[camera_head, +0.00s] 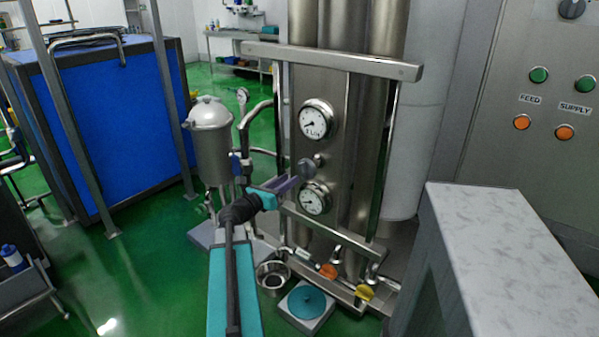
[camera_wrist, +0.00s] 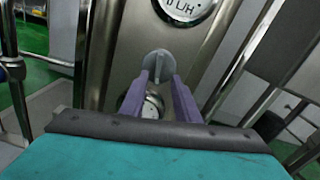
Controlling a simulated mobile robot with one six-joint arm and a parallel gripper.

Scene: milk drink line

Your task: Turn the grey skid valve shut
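The grey skid valve (camera_head: 308,168) is a small round knob on the steel skid panel, between two dial gauges. In the wrist view the grey valve (camera_wrist: 158,64) shows a narrow vertical grip. My gripper (camera_head: 296,183) reaches in from the lower left, close to the valve. In the wrist view its purple fingers (camera_wrist: 163,80) are apart, with their tips at the lower edge of the valve. The lower part of the grip shows between the tips. I cannot tell whether either finger touches it.
The upper gauge (camera_head: 317,120) and lower gauge (camera_head: 314,198) sit close to the valve. Steel frame rails (camera_head: 330,60) surround the panel. Orange (camera_head: 328,271) and yellow (camera_head: 364,292) handles are low down. A marble-topped block (camera_head: 510,240) stands at right.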

